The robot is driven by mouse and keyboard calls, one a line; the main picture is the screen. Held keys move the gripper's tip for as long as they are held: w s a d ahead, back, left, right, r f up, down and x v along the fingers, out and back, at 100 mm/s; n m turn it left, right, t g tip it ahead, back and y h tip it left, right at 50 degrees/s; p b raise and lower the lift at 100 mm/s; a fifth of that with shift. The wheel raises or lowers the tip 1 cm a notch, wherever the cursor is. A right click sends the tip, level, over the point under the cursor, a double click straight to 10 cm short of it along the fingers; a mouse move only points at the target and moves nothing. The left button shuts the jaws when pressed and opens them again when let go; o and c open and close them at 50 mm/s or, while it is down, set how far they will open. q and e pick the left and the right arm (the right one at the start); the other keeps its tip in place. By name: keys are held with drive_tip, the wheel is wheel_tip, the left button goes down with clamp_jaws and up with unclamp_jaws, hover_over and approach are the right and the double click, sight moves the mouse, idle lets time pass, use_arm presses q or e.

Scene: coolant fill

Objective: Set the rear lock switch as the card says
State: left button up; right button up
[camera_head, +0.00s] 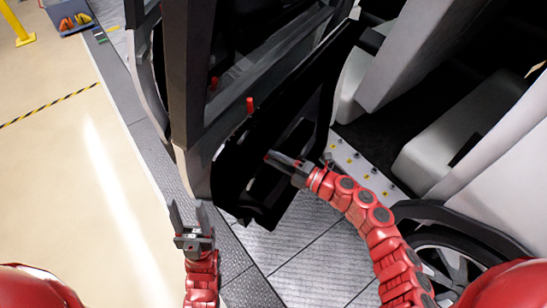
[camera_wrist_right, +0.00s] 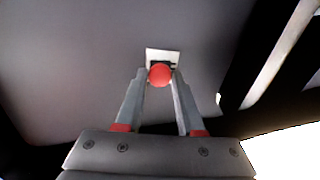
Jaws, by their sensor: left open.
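A red round knob (camera_wrist_right: 159,75) on a small white plate (camera_wrist_right: 163,56) is in the right wrist view, set in a dark grey panel. I cannot tell for certain that it is the rear lock switch, nor read its setting. My right gripper (camera_wrist_right: 158,84) has its fingers apart, one on each side of the knob, with no clear contact. In the head view, my right gripper (camera_head: 272,158) reaches to the dark vehicle door (camera_head: 235,175). My left gripper (camera_head: 189,212) is open and empty, pointing up beside the door's lower corner. I cannot make out the card.
Red pegs (camera_head: 250,106) stand on the door. A pale sill (camera_head: 350,160) with yellow marks, seats (camera_head: 385,75) and a wheel (camera_head: 445,265) lie at right. The floor (camera_head: 60,170) at left is clear. A blue bin (camera_head: 68,15) is at the far left.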

sight(261, 144)
clamp_jaws()
idle(0.8)
wheel_tip(261, 144, up, 4)
drive_tip(key=shift+f+p, duration=0.1)
drive_tip(key=shift+p, duration=0.65)
drive_tip(key=o, duration=0.8)
unclamp_jaws()
drive_tip(key=shift+r, duration=0.2)
drive_tip(key=shift+o, duration=0.2)
drive_tip(key=shift+f, duration=0.1)
drive_tip(key=shift+d, duration=0.1)
